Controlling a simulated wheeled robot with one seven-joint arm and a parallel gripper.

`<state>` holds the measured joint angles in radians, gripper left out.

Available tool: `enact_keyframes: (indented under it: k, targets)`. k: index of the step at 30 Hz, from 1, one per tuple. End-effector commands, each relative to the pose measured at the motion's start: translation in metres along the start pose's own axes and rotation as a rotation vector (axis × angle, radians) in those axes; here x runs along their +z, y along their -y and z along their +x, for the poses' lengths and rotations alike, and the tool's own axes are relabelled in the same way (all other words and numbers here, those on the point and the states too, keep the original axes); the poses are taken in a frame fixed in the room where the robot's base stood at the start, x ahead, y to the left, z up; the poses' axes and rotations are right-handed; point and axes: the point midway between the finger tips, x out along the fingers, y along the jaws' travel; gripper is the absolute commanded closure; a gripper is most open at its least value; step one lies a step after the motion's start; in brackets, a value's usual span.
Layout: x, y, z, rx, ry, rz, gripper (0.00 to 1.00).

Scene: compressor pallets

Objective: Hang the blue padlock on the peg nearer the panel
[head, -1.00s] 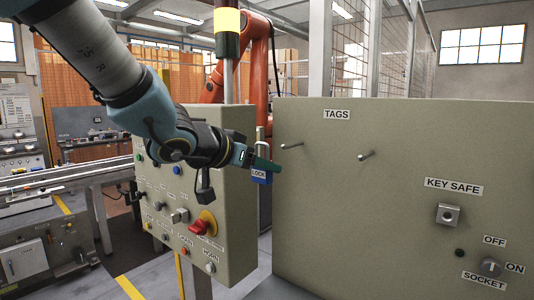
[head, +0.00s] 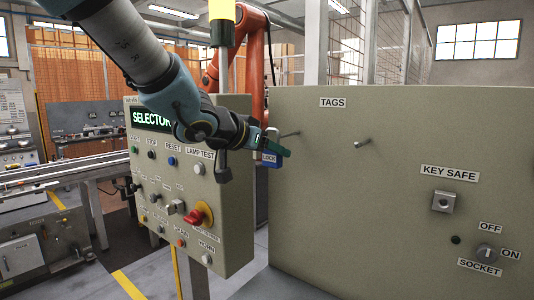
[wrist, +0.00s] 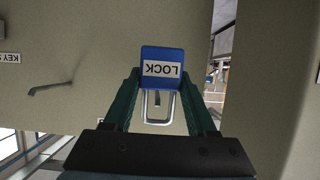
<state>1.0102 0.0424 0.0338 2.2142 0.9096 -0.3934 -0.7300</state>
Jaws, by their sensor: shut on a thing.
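The blue padlock (head: 269,160), labelled LOCK, is in my gripper (head: 275,147), which is shut on it. In the wrist view the padlock (wrist: 162,55) sits between the two green fingers (wrist: 160,88), with its metal shackle (wrist: 158,106) toward the gripper base. The left peg (head: 290,134), nearer the control panel (head: 225,240), sticks out of the tags board (head: 400,215). The padlock is just left of and below this peg's tip; I cannot tell if they touch. The right peg (head: 363,142) is bare. One peg (wrist: 50,88) shows in the wrist view; I cannot tell which.
The control panel has a lit SELECTOR display (head: 152,118) and a red knob (head: 198,217), close under my arm. The board carries a key safe (head: 443,202) and a socket switch (head: 487,253) at lower right. The board face between the pegs is clear.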

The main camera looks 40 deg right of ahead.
Motion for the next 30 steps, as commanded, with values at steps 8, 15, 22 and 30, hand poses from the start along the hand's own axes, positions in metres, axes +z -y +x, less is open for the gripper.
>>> enact_keyframes:
  k: [8, 15, 22, 30]
  targets:
    - [-0.005, 0.000, 0.016, 0.000, -0.002, 0.002, 1.00]
    - [-0.010, 0.000, 0.029, 0.001, 0.000, 0.001, 1.00]
    - [-0.012, 0.000, 0.040, 0.000, 0.000, 0.000, 1.00]
    - [-0.012, 0.000, 0.049, 0.000, -0.001, 0.000, 1.00]
